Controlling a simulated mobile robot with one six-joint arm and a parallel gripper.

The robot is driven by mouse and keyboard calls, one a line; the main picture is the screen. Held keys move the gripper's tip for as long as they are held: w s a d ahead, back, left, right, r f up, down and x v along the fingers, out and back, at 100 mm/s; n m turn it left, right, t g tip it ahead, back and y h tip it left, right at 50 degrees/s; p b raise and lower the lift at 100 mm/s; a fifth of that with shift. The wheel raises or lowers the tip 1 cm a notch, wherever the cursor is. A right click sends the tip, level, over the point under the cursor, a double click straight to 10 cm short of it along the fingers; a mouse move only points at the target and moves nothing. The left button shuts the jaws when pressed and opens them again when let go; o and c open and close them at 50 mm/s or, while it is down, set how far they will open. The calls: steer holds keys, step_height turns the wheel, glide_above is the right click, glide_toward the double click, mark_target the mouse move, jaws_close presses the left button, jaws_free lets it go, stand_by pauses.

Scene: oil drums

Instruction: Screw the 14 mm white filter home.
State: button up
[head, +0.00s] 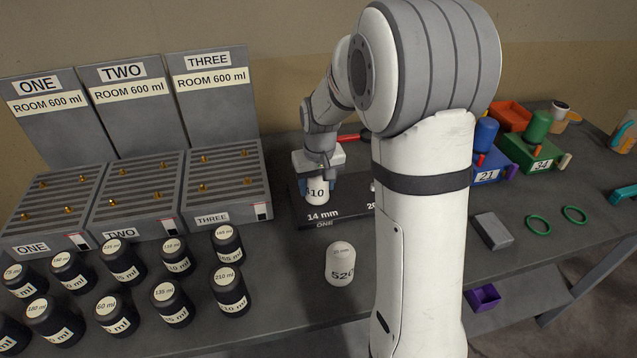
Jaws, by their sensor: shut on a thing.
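A white filter (316,197) with a label ending in "10" stands upright at the "14 mm" place of a dark plate (325,220). My gripper (319,180) is above it, pointing down, and is shut on its upper part. The jaws hide the filter's top. I cannot see the thread or how deep the filter sits. A second white filter (340,266), marked "520", stands upright on the bench in front of the plate. The plate's right part, with a label beginning "2", is mostly hidden by my arm.
Three grey racks, ONE (52,242), TWO (135,232) and THREE (222,217), stand left. Several black canisters (175,304) crowd the front left. A red-handled thing (352,138) lies behind the plate. Right of my arm are a grey block (491,231) and green rings (538,225).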

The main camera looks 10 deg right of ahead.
steer(key=m, duration=0.4)
steer(key=shift+f+h+b, duration=0.1)
steer(key=shift+h+b, duration=0.2)
steer(key=shift+m, duration=1.2)
steer(key=shift+m+b, duration=0.4)
steer(key=shift+m, duration=0.6)
steer(key=m, duration=0.4)
steer(key=shift+g+h+b, duration=0.3)
steer(key=shift+h+b, duration=0.1)
